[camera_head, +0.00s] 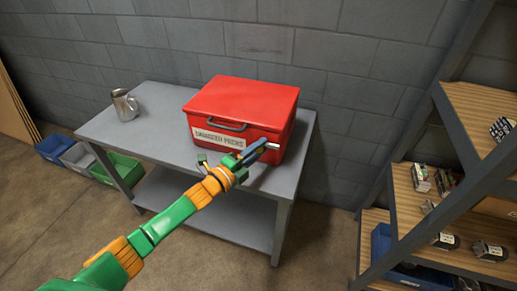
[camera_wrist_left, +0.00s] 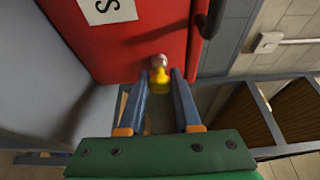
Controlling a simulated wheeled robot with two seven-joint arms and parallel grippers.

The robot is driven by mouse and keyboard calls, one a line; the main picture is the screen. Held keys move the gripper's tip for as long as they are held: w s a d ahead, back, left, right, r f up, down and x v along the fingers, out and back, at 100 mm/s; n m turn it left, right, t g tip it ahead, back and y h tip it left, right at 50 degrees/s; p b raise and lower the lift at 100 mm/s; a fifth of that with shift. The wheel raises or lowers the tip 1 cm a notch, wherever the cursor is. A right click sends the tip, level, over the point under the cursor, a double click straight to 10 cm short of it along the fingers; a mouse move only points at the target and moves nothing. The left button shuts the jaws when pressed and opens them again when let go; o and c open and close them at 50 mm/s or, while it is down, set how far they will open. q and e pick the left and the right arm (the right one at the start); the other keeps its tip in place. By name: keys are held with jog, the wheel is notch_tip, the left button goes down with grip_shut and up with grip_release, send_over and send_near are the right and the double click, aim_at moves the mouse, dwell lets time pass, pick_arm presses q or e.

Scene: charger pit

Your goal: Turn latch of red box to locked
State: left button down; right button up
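The red box (camera_head: 245,100) sits shut on the grey table, with a white label on its front and a dark handle above it. My left gripper (camera_head: 262,148) is at the right end of the box front, by a small silvery piece (camera_head: 273,146). In the left wrist view, a knob with a yellow end and a pinkish base (camera_wrist_left: 159,74) stands out from the red face (camera_wrist_left: 120,45). My left gripper's two blue fingers (camera_wrist_left: 158,80) are spread on either side of it, with visible gaps. I cannot tell the latch's locked or unlocked position. My right gripper is not in view.
A metal pitcher (camera_head: 124,106) stands on the left of the grey table (camera_head: 160,120). Several bins, including a green one (camera_head: 115,168), are on the floor at left. A shelf rack (camera_head: 425,205) with small parts stands at right. Floor between table and rack is clear.

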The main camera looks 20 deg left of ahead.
pick_arm(q)
jog(key=n+t+b, duration=0.1)
jog(key=n+b, duration=0.1)
jog(key=n, duration=0.1)
jog(key=shift+f+b, duration=0.2)
jog(key=shift+b, duration=0.2)
jog(key=n+t+b, duration=0.1)
jog(key=n, duration=0.2)
jog(key=n+t+y+b, duration=0.1)
jog(key=n, duration=0.2)
jog(key=shift+n+t+b, duration=0.3)
jog(key=shift+b, duration=0.05)
jog(key=n+t+y, duration=0.1)
jog(key=n, duration=0.2)
jog(key=n+y+b, duration=0.1)
jog(key=n, duration=0.2)
jog(key=shift+r+t, duration=0.15)
jog(key=shift+t, duration=0.25)
jog(key=n+y, duration=0.1)
jog(key=n, duration=0.1)
jog(key=n+y, duration=0.1)
jog(key=n, duration=0.2)
jog(key=shift+t+y, duration=0.3)
jog(key=shift+y, duration=0.1)
jog(key=shift+n, duration=0.6)
jog(key=shift+n+y, duration=0.4)
jog(key=shift+n, duration=0.1)
